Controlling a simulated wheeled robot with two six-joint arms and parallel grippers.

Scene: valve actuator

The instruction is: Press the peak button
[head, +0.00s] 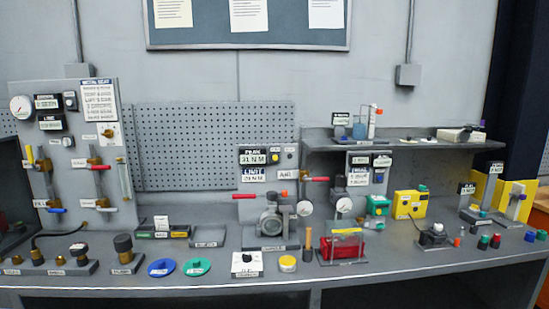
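A grey panel (284,180) stands at the back of the bench, behind the valve actuator (272,218). It carries a PEAK display (252,157) that seems to read 31 N M, and a LIMIT display (253,175) below it that seems to read 29 N M. A small yellow button (276,157) sits just right of the PEAK display. A small dark round part (290,157) is beside it; its label is too small to read. Neither of my grippers is in view, and nothing covers the yellow button.
Red-handled levers (316,179) and a gauge (306,208) stick out near the panel. A shelf (400,146) is at right, a valve board (75,150) at left.

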